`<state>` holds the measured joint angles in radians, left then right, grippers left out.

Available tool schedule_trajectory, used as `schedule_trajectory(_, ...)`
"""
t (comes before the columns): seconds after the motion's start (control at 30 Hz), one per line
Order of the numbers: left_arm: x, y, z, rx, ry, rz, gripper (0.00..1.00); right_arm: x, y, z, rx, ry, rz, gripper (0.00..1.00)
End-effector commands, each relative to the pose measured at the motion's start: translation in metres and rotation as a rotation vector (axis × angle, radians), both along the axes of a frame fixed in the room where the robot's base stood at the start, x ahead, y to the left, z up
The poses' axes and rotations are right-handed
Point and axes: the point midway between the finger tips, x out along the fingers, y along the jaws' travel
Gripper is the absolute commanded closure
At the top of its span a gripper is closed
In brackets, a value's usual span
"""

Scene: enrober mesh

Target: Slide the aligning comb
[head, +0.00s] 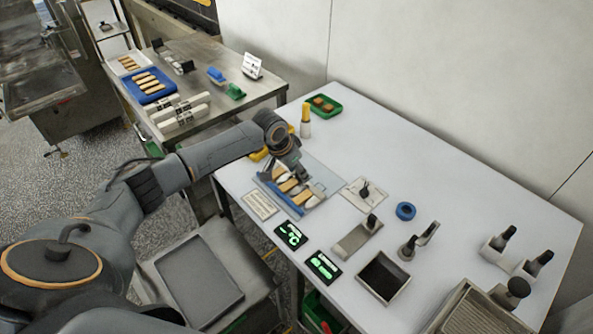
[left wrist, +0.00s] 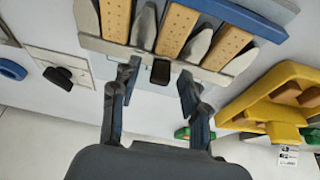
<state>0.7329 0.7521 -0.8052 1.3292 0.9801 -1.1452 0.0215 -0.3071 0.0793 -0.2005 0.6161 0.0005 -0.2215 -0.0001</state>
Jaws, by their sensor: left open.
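The aligning comb (left wrist: 100,44) is a pale bar with pointed grey teeth lying between several tan bars (left wrist: 176,28) on a board with a blue edge (left wrist: 262,24). A dark knob (left wrist: 160,71) stands at the middle of the comb bar. My left gripper (left wrist: 156,86) is open, with its two fingers on either side of the knob and apart from it. In the head view my left gripper (head: 298,172) is over the board (head: 322,176) and hides part of the comb. My right gripper is in neither view.
A yellow tray (left wrist: 255,102) with bars stands beside the board. A small plate with a black knob (head: 364,190), a blue ring (head: 405,211) and two dark displays (head: 322,267) are close by. The white table (head: 460,180) is clear behind the ring.

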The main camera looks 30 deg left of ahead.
Motion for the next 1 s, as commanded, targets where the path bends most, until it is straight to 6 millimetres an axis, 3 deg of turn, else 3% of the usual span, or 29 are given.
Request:
schedule_trajectory(0.6, -0.038, 0.015, 0.098, 0.002, 0.002, 0.0, 0.55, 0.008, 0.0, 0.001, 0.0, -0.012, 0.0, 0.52)
schedule_trajectory(1.0, -0.042, 0.016, 0.107, 0.001, 0.003, 0.001, 0.55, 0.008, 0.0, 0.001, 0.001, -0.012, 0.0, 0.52)
